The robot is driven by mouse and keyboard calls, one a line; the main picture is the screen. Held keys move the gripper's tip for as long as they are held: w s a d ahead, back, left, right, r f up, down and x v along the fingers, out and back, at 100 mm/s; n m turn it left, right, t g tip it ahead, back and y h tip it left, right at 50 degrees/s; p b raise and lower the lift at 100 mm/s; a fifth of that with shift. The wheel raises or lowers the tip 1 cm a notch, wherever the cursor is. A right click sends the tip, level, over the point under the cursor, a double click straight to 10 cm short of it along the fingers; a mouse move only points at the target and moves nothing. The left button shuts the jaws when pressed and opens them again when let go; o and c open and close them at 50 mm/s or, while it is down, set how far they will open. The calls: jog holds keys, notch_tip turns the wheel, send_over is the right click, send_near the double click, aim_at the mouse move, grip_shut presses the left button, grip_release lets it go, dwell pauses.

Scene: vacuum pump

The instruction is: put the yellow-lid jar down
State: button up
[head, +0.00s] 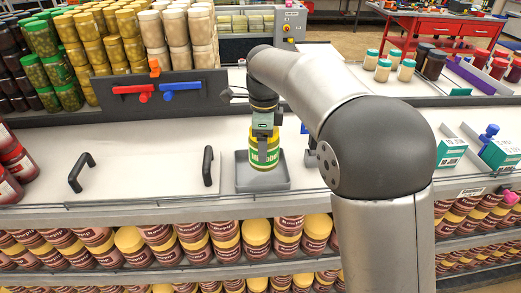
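The yellow-lid jar (265,158) is upright, with a yellow and green label. It appears in or just over the shallow grey tray (243,184) on the white counter; I cannot tell whether its base touches the tray floor. My gripper (263,137) points straight down at the jar's top from above. One grey finger shows against the near side of the jar. The other finger and most of the lid are hidden, so whether the fingers are closed on the jar is unclear.
A white panel with two black handles (208,166) lies left of the tray. A dark rack with red and blue valve handles (181,86) stands behind it. Stacked jars (113,48) fill the back left. Green-white boxes (451,152) sit at right. Jars line the shelf below.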

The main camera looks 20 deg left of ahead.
jog(key=shift+w+a+f, duration=0.1)
jog(key=shift+a+f, duration=0.2)
jog(key=shift+f, duration=0.05)
jog(key=shift+a+f, duration=0.15)
jog(key=shift+f, duration=1.55)
jog(key=shift+f, duration=0.15)
jog(key=o, duration=1.3)
notch_tip(320, 180, up, 12)
jog(key=shift+r, duration=0.15)
